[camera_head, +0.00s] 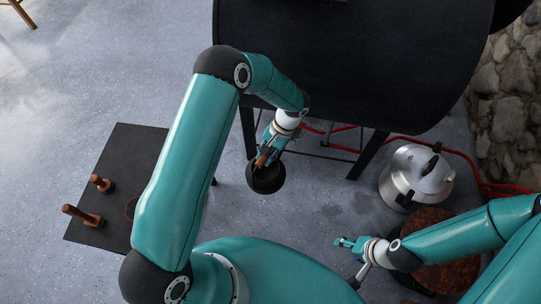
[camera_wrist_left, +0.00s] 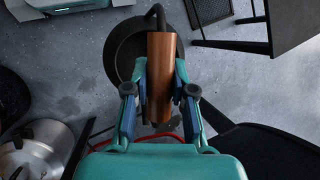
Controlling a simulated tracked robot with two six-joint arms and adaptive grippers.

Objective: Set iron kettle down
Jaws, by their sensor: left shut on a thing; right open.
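The iron kettle (camera_head: 266,182) is a dark round vessel, seen from above in the head view. Its wooden grip (camera_wrist_left: 161,75) on a curved black handle is clear in the left wrist view, with the dark round body (camera_wrist_left: 118,52) behind it. My left gripper (camera_head: 264,156) is shut on this grip, one finger on each side. The kettle hangs below the gripper in front of the stove, with grey floor around it; its height above the floor is hard to tell. My right gripper (camera_head: 346,262) is open and empty at the lower right.
The black barrel stove (camera_head: 350,60) stands on legs at the top. A low dark table (camera_head: 125,160) with wooden-handled things is at left. A silver pot (camera_head: 417,176), a red hose (camera_head: 462,158) and a rusty round top (camera_head: 432,225) are at right. Floor between table and stove is clear.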

